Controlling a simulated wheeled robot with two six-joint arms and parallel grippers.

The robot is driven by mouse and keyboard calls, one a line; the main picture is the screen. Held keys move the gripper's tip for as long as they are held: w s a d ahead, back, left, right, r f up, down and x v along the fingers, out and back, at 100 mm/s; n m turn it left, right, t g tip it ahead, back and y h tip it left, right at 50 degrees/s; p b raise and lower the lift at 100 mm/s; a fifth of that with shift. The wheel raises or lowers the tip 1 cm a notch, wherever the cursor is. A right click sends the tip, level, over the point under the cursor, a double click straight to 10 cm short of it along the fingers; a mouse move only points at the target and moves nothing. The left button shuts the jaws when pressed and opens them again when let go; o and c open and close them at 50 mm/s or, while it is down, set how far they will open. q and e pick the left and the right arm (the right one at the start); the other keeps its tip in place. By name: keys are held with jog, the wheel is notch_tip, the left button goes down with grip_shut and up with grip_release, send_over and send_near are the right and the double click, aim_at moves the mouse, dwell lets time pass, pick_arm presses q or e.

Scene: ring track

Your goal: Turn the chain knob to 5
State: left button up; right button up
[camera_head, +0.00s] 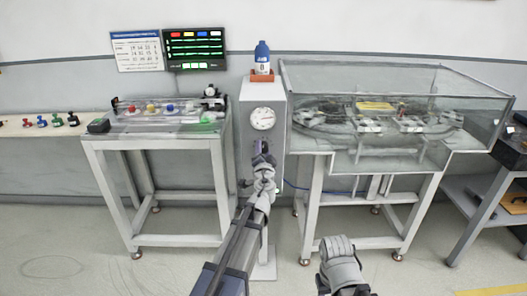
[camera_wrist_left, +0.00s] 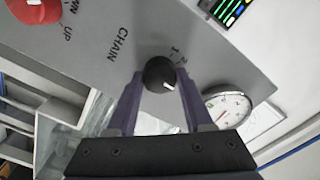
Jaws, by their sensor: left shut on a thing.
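The chain knob (camera_wrist_left: 160,74) is round and black with a white pointer line, on a grey panel lettered CHAIN in the left wrist view. The picture is tilted there. The pointer aims to the lower right, past the printed 1 and 2; other numbers are not readable. My left gripper (camera_wrist_left: 161,80) has one purple-grey finger on each side of the knob and is shut on it. In the head view my left gripper (camera_head: 262,149) is at the front of the grey control post (camera_head: 273,185), covering the knob. My right arm shows at the bottom; its jaws cannot be made out.
A round gauge (camera_head: 262,118) is above my left gripper, and a blue bottle (camera_head: 262,58) stands atop the post. A red control (camera_wrist_left: 36,10) by the word UP is on the panel. A workbench (camera_head: 160,140) stands left, a clear-covered track table (camera_head: 390,90) right.

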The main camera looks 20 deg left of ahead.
pick_arm(q)
grip_shut()
